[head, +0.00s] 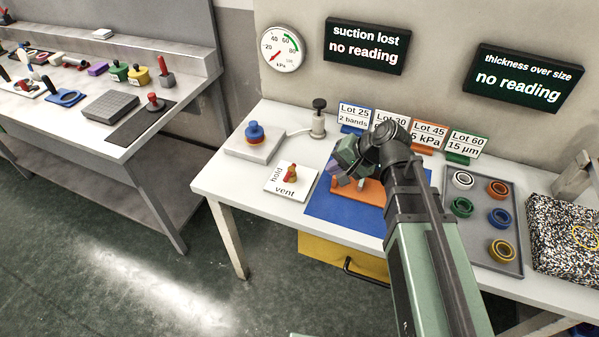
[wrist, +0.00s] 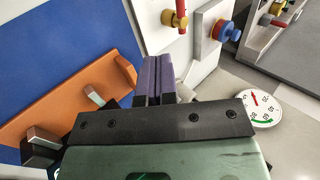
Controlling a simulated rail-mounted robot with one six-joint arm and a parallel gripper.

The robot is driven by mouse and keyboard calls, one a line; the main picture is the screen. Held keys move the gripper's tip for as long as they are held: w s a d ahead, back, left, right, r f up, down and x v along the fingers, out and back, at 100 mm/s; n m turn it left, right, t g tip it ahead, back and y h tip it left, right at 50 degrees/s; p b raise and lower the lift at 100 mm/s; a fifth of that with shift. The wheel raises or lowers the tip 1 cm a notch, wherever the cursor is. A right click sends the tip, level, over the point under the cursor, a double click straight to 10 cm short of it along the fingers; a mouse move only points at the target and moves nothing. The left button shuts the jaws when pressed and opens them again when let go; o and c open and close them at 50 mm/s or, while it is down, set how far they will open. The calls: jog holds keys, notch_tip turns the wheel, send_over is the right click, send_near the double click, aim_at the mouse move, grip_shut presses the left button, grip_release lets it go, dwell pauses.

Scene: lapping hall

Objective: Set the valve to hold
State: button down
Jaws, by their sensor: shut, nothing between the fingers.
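The valve (head: 291,174) has a small red and brass handle on a white plate (head: 280,191), left of the blue mat. The plate is marked "hold" on its left side and "vent" along its front edge. Which mark the handle points to is hard to tell. In the wrist view the valve (wrist: 180,17) shows at the top, ahead of the fingers. My gripper (head: 342,165) is above the blue mat, right of the valve and apart from it. In the wrist view its purple fingers (wrist: 158,60) are together and empty.
An orange holder (head: 372,192) lies on the blue mat (head: 335,212) beneath my gripper. A blue and red knob (head: 255,133) stands on a grey block behind the valve. The gauge (head: 282,49) needle sits low; screens read "suction lost" and "thickness over size". A ring tray (head: 481,218) is right.

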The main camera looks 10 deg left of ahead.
aim_at(290, 173)
jog(key=b+x, duration=0.8)
jog(key=x, duration=0.3)
jog(key=shift+s+d+f, duration=0.1)
jog(key=shift+d+f, duration=0.05)
jog(key=shift+f, duration=0.05)
jog(key=a, duration=0.3)
jog(key=shift+w+a+r, duration=0.15)
jog(key=shift+w+a, duration=0.1)
jog(key=shift+w, duration=0.1)
